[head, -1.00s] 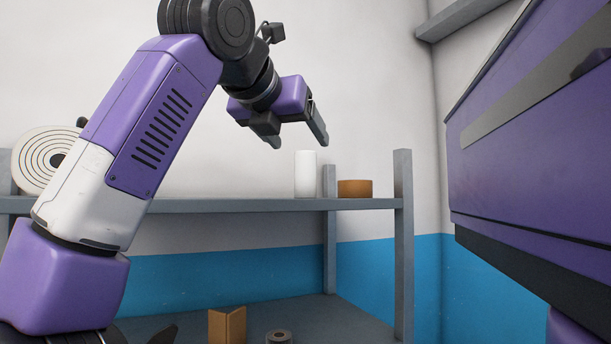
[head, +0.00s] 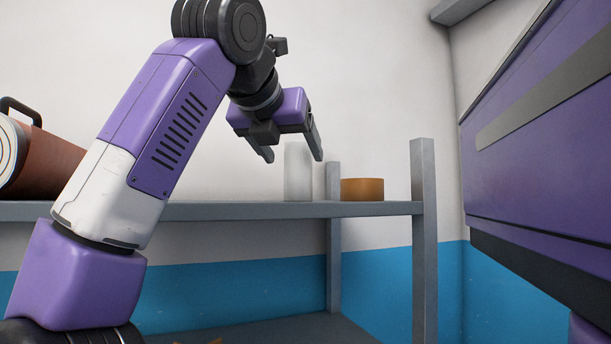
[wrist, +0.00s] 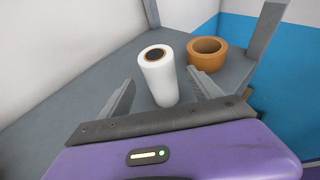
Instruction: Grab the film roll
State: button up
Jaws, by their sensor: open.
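The film roll (head: 298,172) is a white upright cylinder standing on the grey shelf (head: 230,209). In the wrist view the film roll (wrist: 159,78) shows a dark core with a brown ring at its top. My gripper (head: 292,158) is open and empty, in front of and around the height of the roll's upper part. In the wrist view my gripper's two fingers (wrist: 160,92) point toward the roll, one on each side of its lower part. I cannot tell whether the roll is fully between them in depth.
A brown tape roll (head: 362,189) stands just right of the film roll, also seen in the wrist view (wrist: 207,54). A grey shelf post (head: 424,240) rises at the right end. A reddish-brown cylinder with a black handle (head: 45,160) lies at the left.

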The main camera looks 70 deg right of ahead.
aim_at(303, 175)
jog(key=x, duration=0.2)
jog(key=shift+d+p, duration=0.35)
jog(key=shift+p, duration=0.05)
jog(key=shift+f+p+x, duration=0.2)
jog(key=shift+p+x, duration=0.4)
jog(key=shift+x, duration=0.75)
jog(key=shift+f+p+x, duration=0.2)
jog(key=shift+p+x, duration=0.35)
jog(key=shift+x, duration=0.8)
jog(key=shift+a, duration=0.15)
grip_shut()
